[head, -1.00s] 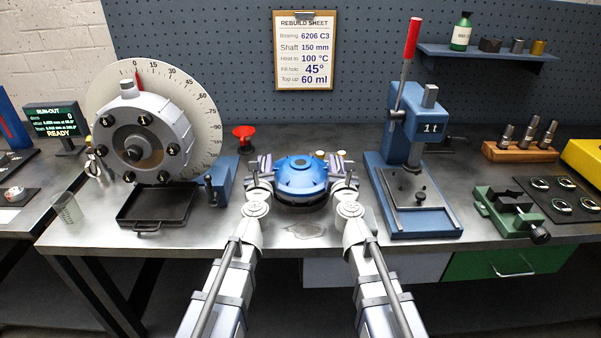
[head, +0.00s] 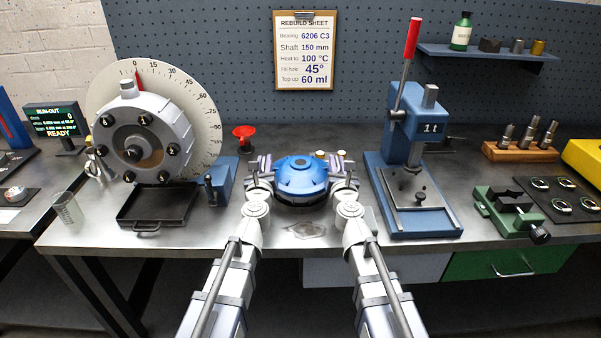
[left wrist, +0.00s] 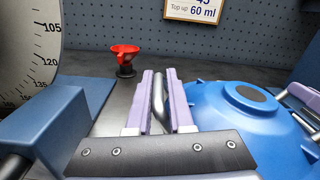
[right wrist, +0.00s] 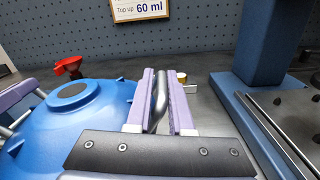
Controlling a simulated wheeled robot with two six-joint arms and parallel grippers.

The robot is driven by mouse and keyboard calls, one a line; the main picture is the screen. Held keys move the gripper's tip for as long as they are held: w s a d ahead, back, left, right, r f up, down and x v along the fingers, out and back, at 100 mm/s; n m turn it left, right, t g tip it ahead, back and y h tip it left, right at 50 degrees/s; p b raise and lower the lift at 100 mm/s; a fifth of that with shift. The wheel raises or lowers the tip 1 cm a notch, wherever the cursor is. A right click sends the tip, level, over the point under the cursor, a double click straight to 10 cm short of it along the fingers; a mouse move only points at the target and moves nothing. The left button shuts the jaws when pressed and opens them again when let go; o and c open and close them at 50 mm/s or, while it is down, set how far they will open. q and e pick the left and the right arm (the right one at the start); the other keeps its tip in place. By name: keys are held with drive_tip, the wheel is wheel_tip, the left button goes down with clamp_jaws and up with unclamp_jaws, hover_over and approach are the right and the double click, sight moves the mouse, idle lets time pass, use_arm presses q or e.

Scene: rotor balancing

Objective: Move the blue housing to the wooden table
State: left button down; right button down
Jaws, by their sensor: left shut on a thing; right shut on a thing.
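The blue housing (head: 300,177) is a round domed part with a dark top centre, in the middle of the metal bench in the head view. It also shows at the right of the left wrist view (left wrist: 245,115) and at the left of the right wrist view (right wrist: 85,120). My left gripper (head: 262,168) is shut on a metal handle bar at the housing's left side. My right gripper (head: 341,166) is shut on the matching bar at its right side. The housing looks level; its underside is hidden, so I cannot tell its clearance. No wooden table is in view.
The grey round machine with a dial (head: 145,135) and a black tray (head: 157,207) stand left. The blue press (head: 408,150) stands close on the right. A red funnel (head: 244,133) is behind left. A dark stain (head: 305,231) marks the bench in front.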

use_arm(q)
drive_tip(key=shift+a+r, duration=0.1)
drive_tip(key=shift+a, duration=0.1)
use_arm(e)
drive_tip(key=shift+d+r, duration=0.15)
drive_tip(key=shift+d, duration=0.1)
